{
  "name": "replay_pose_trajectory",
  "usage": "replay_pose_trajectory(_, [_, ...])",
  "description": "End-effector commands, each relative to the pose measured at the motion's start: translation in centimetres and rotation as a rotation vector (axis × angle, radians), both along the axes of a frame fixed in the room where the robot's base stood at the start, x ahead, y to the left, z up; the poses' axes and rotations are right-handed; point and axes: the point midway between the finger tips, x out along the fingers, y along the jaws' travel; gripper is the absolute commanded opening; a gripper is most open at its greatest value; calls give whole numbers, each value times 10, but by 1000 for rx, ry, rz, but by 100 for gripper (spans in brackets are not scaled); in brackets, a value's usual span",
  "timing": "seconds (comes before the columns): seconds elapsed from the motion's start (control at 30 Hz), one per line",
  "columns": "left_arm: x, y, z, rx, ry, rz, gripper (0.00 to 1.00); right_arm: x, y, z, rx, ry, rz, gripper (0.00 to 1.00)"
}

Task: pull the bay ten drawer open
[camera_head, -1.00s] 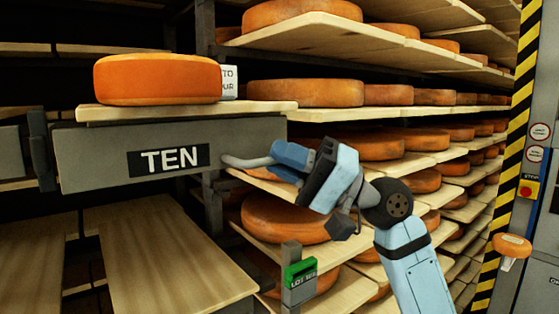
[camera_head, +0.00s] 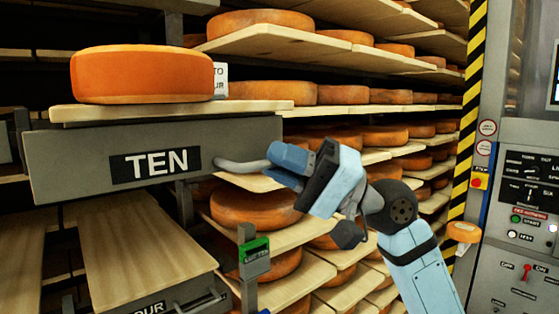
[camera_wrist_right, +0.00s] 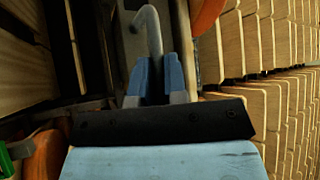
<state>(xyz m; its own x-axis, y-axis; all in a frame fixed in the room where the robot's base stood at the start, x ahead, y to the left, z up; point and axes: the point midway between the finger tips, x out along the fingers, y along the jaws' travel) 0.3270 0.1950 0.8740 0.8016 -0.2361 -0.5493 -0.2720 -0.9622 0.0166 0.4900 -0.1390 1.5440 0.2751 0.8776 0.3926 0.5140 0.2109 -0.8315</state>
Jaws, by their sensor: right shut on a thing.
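The bay ten drawer has a grey front (camera_head: 70,160) with a black label reading TEN (camera_head: 155,164). A large orange cheese wheel (camera_head: 142,74) sits on the wooden board (camera_head: 180,110) on top of it. A curved grey handle (camera_head: 240,165) sticks out at the right end of the front. My right gripper (camera_head: 278,165) is shut on this handle; the wrist view shows the handle (camera_wrist_right: 149,30) running down between the two blue fingers (camera_wrist_right: 153,78). Part of the handle is hidden by the fingers. My left gripper is not in view.
Shelves with several cheese wheels (camera_head: 258,210) fill the middle and right. A lower drawer (camera_head: 150,265) with a wooden board is below. A green-tagged post (camera_head: 254,258) stands near my right arm. A control panel (camera_head: 525,200) is at the right, beyond a striped post (camera_head: 467,120).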

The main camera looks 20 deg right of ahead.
Motion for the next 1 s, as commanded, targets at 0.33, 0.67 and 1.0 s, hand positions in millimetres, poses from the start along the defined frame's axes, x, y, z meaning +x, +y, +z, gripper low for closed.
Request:
replay_pose_trajectory(0.33, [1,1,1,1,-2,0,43,0,-1,1,2,-1,-2,0])
replay_pose_trajectory(0.67, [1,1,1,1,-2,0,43,0,0,0,1,-1,-1,38])
replay_pose_trajectory(1.0, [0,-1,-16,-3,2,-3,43,-8,-27,-17,-1,0,-4,38])
